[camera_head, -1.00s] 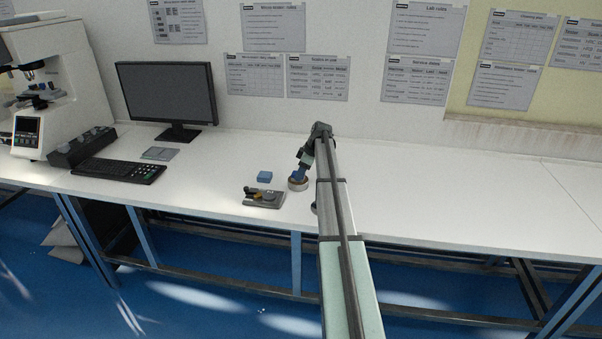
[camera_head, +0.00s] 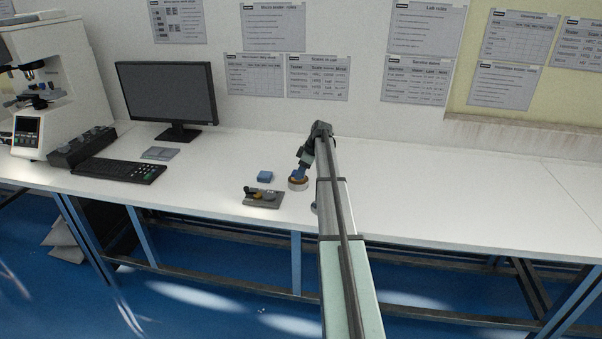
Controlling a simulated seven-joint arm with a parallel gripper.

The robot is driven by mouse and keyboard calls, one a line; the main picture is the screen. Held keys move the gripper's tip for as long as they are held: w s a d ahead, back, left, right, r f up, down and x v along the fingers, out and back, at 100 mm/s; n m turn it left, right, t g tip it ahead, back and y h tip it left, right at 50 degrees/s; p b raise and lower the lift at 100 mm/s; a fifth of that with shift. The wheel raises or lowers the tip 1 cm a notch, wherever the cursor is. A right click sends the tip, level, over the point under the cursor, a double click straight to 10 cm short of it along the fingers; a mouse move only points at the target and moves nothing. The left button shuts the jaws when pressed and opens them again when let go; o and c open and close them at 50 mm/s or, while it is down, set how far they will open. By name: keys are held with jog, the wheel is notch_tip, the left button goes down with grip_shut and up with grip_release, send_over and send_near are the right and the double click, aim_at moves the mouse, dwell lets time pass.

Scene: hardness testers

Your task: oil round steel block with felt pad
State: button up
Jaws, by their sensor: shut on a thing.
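My gripper (camera_head: 299,174) points down over the bench, right of the small base. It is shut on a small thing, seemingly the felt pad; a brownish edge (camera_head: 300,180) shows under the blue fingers. A round pale dish-like thing (camera_head: 298,186) lies directly below it. I cannot tell whether the pad touches it. A grey base (camera_head: 276,204) stands left of the gripper with a grey round piece (camera_head: 270,196), perhaps the round steel block, and a dark and orange piece (camera_head: 253,193) on it. These details are small.
A monitor (camera_head: 167,95), keyboard (camera_head: 118,170), dark rack (camera_head: 82,147) and white hardness tester (camera_head: 45,85) stand to the left. The bench (camera_head: 450,190) is clear on the right.

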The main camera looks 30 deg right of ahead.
jog(key=shift+r, duration=3.3)
